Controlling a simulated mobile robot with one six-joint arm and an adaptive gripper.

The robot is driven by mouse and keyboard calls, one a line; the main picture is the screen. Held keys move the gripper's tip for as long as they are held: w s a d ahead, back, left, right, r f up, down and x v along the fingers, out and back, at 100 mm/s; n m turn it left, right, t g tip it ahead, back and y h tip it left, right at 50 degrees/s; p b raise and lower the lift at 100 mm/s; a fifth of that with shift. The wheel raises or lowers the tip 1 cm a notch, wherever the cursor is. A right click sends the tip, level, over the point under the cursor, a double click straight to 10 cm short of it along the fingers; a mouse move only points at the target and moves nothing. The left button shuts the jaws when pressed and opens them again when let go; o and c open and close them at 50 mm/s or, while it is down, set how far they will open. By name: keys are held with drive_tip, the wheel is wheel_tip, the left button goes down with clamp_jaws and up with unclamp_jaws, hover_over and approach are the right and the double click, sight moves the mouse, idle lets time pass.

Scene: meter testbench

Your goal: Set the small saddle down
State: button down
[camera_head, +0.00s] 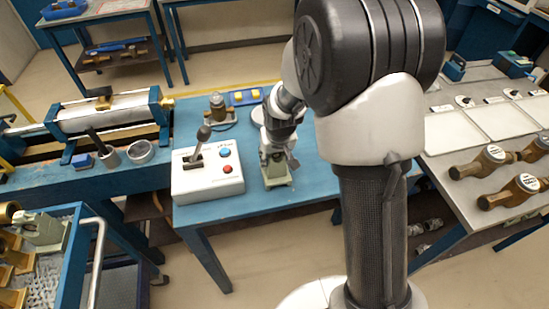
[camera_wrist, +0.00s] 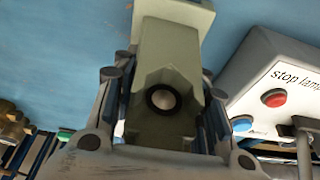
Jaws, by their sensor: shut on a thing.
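The small saddle (camera_head: 277,172) is a grey-green block, upright at the blue table (camera_head: 240,207), just right of the white control box. I cannot tell whether its base touches the table. My gripper (camera_head: 278,143) comes from above and is shut on the saddle's upper part. In the wrist view the saddle (camera_wrist: 172,55) sits between both fingers of my gripper (camera_wrist: 163,90), with a dark round hole with a pale centre facing the camera. My fingers hide parts of its sides.
The white control box (camera_head: 207,172), with a lever and red and blue buttons, stands close on the left. Behind are a dark fitting (camera_head: 217,108) and a blue tray (camera_head: 247,97). Brass meters (camera_head: 494,158) stand on the right bench. The table's front right is clear.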

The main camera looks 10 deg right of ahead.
sight(278, 163)
drive_tip(key=shift+r, duration=0.1)
drive_tip(key=shift+f, duration=0.2)
drive_tip(key=c, duration=1)
unclamp_jaws()
drive_tip(key=shift+o, duration=0.2)
drive_tip(key=s+r+p, duration=0.2)
drive_tip(key=s+r, duration=0.6)
drive_tip(key=r, duration=0.3)
drive_tip(key=s+r+p, duration=0.1)
drive_tip(key=s+r, duration=0.6)
drive_tip(key=r, duration=0.4)
drive_tip(key=s+r+t, duration=0.1)
drive_tip(key=s+r, duration=0.1)
drive_tip(key=s, duration=1.1)
drive_tip(key=shift+s+d+r, duration=0.3)
drive_tip(key=shift+s+d, duration=0.1)
drive_tip(key=shift+d, duration=0.05)
